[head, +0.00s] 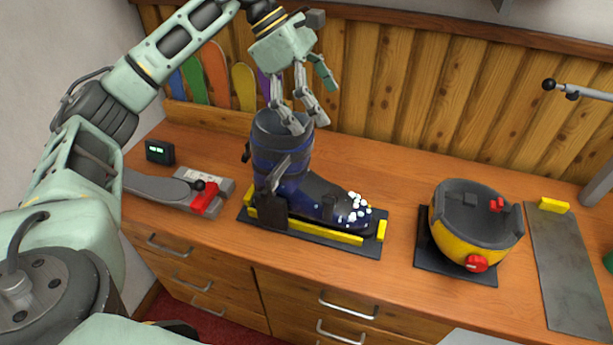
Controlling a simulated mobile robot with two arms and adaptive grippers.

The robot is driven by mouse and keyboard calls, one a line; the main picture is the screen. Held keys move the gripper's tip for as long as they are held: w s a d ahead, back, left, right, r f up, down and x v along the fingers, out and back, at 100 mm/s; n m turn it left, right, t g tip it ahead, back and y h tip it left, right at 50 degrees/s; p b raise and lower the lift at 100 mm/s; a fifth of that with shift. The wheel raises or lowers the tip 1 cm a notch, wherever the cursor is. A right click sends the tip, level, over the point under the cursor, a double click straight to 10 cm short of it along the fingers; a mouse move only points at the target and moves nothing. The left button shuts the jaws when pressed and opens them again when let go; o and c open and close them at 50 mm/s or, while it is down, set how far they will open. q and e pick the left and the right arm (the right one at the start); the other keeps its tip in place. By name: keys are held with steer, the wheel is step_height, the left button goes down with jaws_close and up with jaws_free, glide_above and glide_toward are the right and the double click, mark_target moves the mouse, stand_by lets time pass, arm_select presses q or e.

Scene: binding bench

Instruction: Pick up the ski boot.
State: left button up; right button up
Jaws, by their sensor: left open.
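The ski boot (290,172) is dark blue and black with white specks on its toe. It stands upright on a black tray (315,237) with yellow edge strips, near the middle of the wooden bench. My left gripper (289,117) is open and points down at the top of the boot's cuff. Its fingers overlap the cuff rim in the picture; I cannot tell whether they touch it. My right gripper is not in view.
A grey device with a red lever (206,196) and a small black display (160,152) lie left of the boot. A yellow and grey bowl-shaped unit (467,245) stands to the right, before a grey metal plate (567,270). Bare bench (385,170) lies behind the boot's toe.

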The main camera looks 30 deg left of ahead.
arm_select(q)
steer(key=s+a+r+y, duration=0.2)
steer(key=a, duration=0.5)
steer(key=s+a+p+x, duration=0.1)
steer(key=p+x, duration=0.1)
steer(key=x, duration=0.5)
steer(key=shift+w+d+f+g+p, duration=0.2)
steer(key=shift+w+f+g+p, duration=0.15)
steer(key=shift+f, duration=0.2)
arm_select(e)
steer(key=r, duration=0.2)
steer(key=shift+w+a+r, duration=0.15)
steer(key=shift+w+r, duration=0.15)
arm_select(q)
steer(key=shift+c, duration=0.5)
steer(key=shift+c, duration=0.9)
steer(key=c, duration=1.7)
steer(key=shift+r, duration=0.15)
steer(key=shift+c, duration=0.3)
